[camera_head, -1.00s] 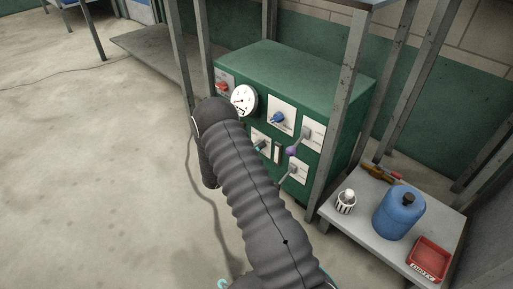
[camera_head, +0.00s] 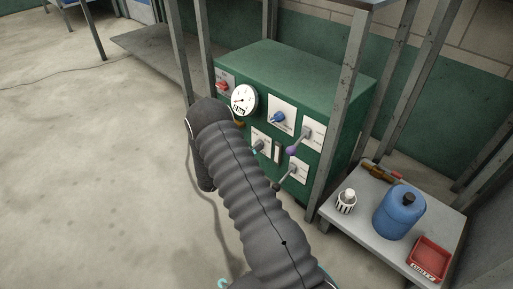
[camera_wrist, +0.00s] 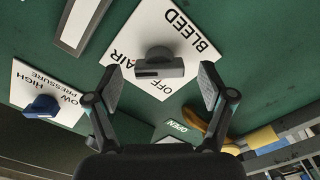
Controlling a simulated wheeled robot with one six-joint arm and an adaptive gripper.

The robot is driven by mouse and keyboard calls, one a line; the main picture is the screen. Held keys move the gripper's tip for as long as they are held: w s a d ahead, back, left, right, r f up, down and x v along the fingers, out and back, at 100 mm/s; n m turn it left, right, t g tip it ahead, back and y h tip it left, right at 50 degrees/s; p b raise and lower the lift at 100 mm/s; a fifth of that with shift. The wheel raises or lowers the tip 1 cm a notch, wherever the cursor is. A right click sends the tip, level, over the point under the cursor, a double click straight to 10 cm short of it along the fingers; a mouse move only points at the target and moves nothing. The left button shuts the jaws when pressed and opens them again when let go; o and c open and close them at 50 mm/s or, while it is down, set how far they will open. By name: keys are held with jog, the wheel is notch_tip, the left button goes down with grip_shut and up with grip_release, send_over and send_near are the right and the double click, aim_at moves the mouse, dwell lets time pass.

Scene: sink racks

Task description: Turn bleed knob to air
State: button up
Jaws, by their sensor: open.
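The bleed knob (camera_wrist: 165,67) is a grey knob on a white plate (camera_wrist: 160,18) lettered BLEED, AIR and OFF, which appears upside down and tilted in the wrist view. The darker end of its bar faces left, close to the word AIR. My gripper (camera_wrist: 158,80) is open, with one finger on each side of the knob in the picture and a visible gap on both sides. I cannot tell how deep the fingertips reach. In the head view, the bleed plate (camera_head: 261,136) is on the green panel's front, and my arm hides most of the gripper.
A blue pressure knob (camera_wrist: 43,106) and an orange-yellow handle (camera_wrist: 193,119) are near the gripper. The green cabinet (camera_head: 290,66) also carries a gauge (camera_head: 244,99) and a purple-tipped lever (camera_head: 292,151). A grey rack post (camera_head: 338,120) stands at right. A side table holds a blue jug (camera_head: 397,214).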

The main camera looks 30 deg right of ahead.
jog(key=v, duration=0.9)
jog(key=shift+s+a, duration=0.15)
jog(key=shift+a, duration=0.2)
